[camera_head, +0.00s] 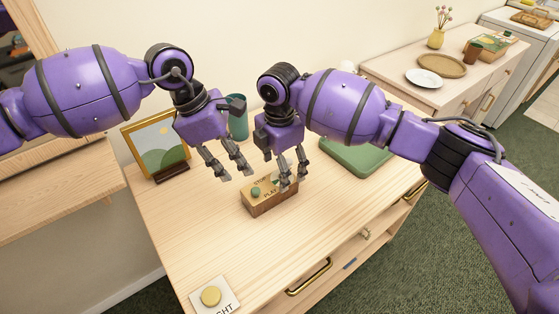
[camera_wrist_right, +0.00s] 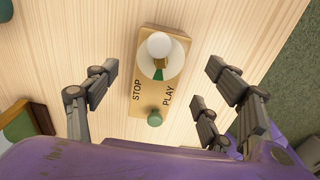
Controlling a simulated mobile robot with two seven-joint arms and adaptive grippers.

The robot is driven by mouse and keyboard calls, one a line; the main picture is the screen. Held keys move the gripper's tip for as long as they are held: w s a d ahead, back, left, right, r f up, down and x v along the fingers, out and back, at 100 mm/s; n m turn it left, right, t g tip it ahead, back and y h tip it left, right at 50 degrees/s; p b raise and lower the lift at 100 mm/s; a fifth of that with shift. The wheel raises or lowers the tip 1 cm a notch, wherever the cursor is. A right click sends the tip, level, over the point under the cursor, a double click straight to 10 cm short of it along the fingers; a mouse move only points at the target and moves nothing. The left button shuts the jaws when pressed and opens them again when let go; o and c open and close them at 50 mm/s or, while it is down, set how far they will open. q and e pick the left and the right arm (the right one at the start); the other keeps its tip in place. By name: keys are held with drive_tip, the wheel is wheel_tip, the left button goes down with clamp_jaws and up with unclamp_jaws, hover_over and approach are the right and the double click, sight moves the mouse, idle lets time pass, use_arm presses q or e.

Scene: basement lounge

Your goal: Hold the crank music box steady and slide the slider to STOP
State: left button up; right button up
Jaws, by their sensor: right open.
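The wooden music box (camera_head: 272,204) sits on the light wood table, below my right gripper (camera_head: 287,178). In the right wrist view the box (camera_wrist_right: 177,41) lies between the spread, empty fingers of that gripper (camera_wrist_right: 160,80). Its top carries the words STOP and PLAY, a green knob (camera_wrist_right: 155,118) below them, and a white knob (camera_wrist_right: 160,46) over a pale disc with a green sector. In the head view the right fingers partly cover the top, but the green knob (camera_head: 255,191) shows. My left gripper (camera_head: 236,172) is open and empty, above and left of the box, apart from it.
A framed picture (camera_head: 154,146) and a teal cup (camera_head: 239,128) stand behind. A green tray-like object (camera_head: 350,157) lies to the right. A panel with a yellow button (camera_head: 210,296) is at the front. The table between box and panel is clear.

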sight(270, 191)
wheel_tip(270, 191, down, 6)
drive_tip(key=shift+f, duration=0.15)
idle(0.3)
